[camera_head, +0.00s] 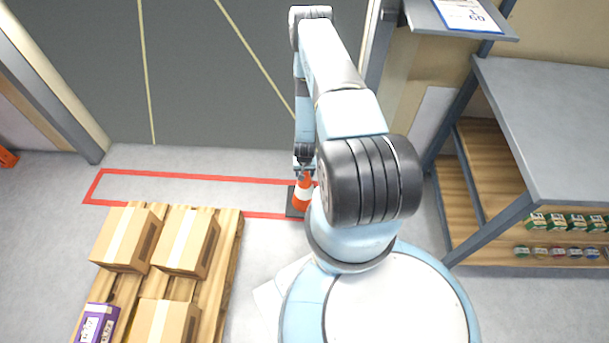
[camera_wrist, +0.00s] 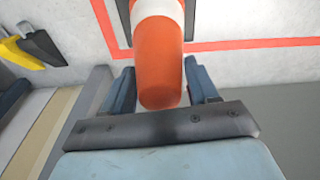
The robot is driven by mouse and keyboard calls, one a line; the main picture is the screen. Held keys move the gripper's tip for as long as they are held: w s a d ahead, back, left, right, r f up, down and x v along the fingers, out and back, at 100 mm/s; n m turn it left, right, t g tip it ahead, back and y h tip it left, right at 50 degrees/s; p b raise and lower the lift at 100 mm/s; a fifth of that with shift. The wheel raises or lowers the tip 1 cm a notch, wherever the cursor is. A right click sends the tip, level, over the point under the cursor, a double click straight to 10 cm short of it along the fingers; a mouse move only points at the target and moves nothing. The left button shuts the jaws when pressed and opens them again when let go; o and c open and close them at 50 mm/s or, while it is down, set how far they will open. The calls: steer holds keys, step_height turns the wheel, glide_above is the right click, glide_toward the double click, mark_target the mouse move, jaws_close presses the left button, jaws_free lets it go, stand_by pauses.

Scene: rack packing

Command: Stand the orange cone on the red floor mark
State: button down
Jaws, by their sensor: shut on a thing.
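The orange cone (camera_head: 302,196) with a white band and a dark square base is upright at the right end of the red floor mark (camera_head: 190,177), a long red outline on the grey floor. My arm partly hides it. My gripper (camera_head: 304,160) is at the cone's top. In the wrist view the cone (camera_wrist: 160,62) sits between the fingers of my gripper (camera_wrist: 160,88), which are shut on it. A red line of the mark (camera_wrist: 255,43) runs behind the cone there. I cannot tell whether the base touches the floor.
A wooden pallet (camera_head: 237,235) with cardboard boxes (camera_head: 187,240) and a purple box (camera_head: 96,322) stands at the lower left. A grey-topped shelf rack (camera_head: 550,120) with small goods stands right. A grey door (camera_head: 200,75) is behind the mark. The mark's left part is clear.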

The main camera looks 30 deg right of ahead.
steer(key=shift+w+d+f, duration=0.25)
steer(key=shift+w+f, duration=0.5)
steer(key=shift+f, duration=0.15)
steer(key=shift+w+d+f, duration=0.2)
steer(key=shift+w+f, duration=0.55)
steer(key=shift+f, duration=1.6)
steer(key=shift+c, duration=1.4)
jaws_free()
steer(key=shift+s, duration=0.1)
steer(key=r, duration=0.4)
steer(key=s+r, duration=0.1)
steer(key=r, duration=0.7)
steer(key=shift+s+a, duration=0.15)
steer(key=shift+a, duration=0.25)
